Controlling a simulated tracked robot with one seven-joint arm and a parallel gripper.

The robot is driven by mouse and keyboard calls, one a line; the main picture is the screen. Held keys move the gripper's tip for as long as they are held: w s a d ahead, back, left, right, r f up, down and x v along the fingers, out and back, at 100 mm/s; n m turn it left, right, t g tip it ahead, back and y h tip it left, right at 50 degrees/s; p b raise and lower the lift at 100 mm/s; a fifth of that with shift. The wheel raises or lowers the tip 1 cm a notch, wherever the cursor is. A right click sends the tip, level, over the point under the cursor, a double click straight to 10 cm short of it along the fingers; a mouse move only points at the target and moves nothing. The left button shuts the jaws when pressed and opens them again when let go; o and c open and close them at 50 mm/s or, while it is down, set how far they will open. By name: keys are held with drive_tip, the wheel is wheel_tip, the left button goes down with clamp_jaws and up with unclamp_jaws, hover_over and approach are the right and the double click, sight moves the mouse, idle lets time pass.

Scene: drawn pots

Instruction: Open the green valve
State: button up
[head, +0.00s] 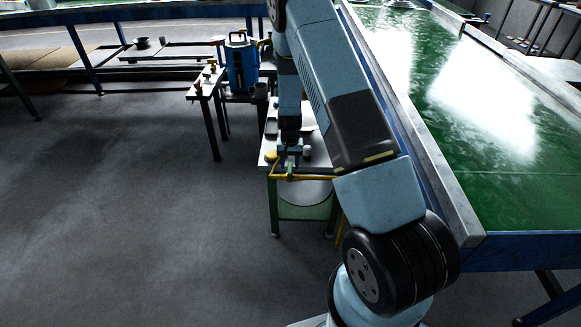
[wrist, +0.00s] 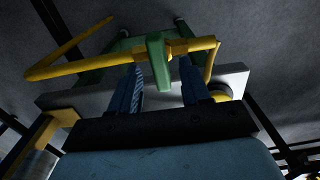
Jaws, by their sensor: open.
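The green valve handle (wrist: 158,62) sits on a yellow pipe (wrist: 190,47) in the wrist view. It is a short green lever lying across the pipe's line. In the head view the valve (head: 290,171) is a small green spot on the yellow pipe (head: 315,178) at the front of a small table. My gripper (wrist: 160,74) is open, with one blue finger on each side of the green handle's lower part. I cannot tell whether either finger touches it. My gripper also shows above the valve in the head view (head: 289,157).
The small table (head: 273,145) holds a few small items. Another table (head: 203,85) with a blue container (head: 241,62) stands behind it. A large green-topped table (head: 480,130) fills the right side. Grey floor (head: 120,200) is clear at the left.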

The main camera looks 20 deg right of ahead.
drive_tip(key=shift+f, duration=1)
drive_tip(key=shift+c, duration=0.4)
clamp_jaws()
drive_tip(key=shift+d, duration=0.25)
drive_tip(key=shift+a, duration=0.15)
